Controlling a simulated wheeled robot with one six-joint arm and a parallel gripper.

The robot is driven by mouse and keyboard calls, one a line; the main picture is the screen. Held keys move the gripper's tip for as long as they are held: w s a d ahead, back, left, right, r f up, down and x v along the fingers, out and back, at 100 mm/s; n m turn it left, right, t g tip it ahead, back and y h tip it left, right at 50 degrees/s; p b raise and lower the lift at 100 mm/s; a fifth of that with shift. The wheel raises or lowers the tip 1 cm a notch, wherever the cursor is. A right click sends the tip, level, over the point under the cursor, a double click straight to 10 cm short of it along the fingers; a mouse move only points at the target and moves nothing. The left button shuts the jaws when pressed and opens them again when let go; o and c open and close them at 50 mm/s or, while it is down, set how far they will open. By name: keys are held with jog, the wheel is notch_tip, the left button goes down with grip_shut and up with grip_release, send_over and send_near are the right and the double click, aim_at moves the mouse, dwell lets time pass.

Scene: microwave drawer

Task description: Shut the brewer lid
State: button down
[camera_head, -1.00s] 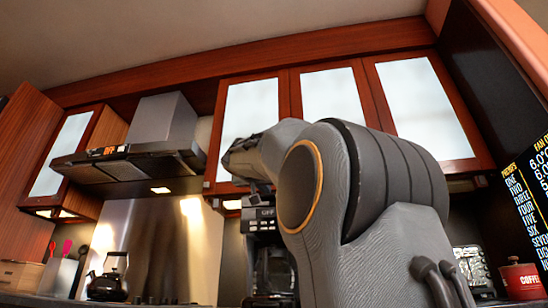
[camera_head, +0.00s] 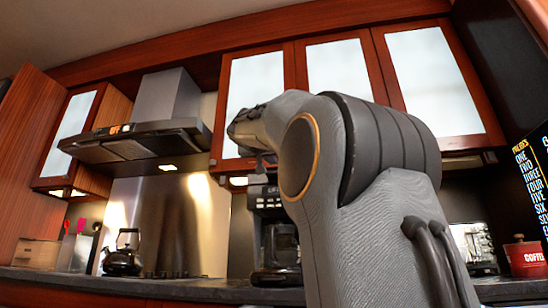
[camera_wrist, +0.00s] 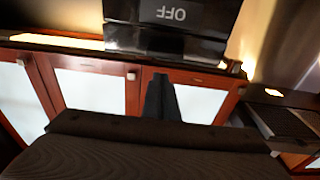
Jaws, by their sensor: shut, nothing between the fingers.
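The brewer (camera_head: 268,205) is a black coffee machine on the counter, partly hidden behind my arm in the head view. Its glass carafe (camera_head: 281,250) shows below. In the head view the fingertips are not clear.
Wall cabinets (camera_head: 334,72) with pale panels hang above the brewer. A range hood (camera_head: 135,140) and a kettle (camera_head: 122,256) are to the left. A red coffee canister (camera_head: 525,258) stands at the right on the dark counter (camera_head: 130,281).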

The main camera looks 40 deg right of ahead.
jog(key=f+b+v, duration=0.1)
jog(key=v, duration=0.9)
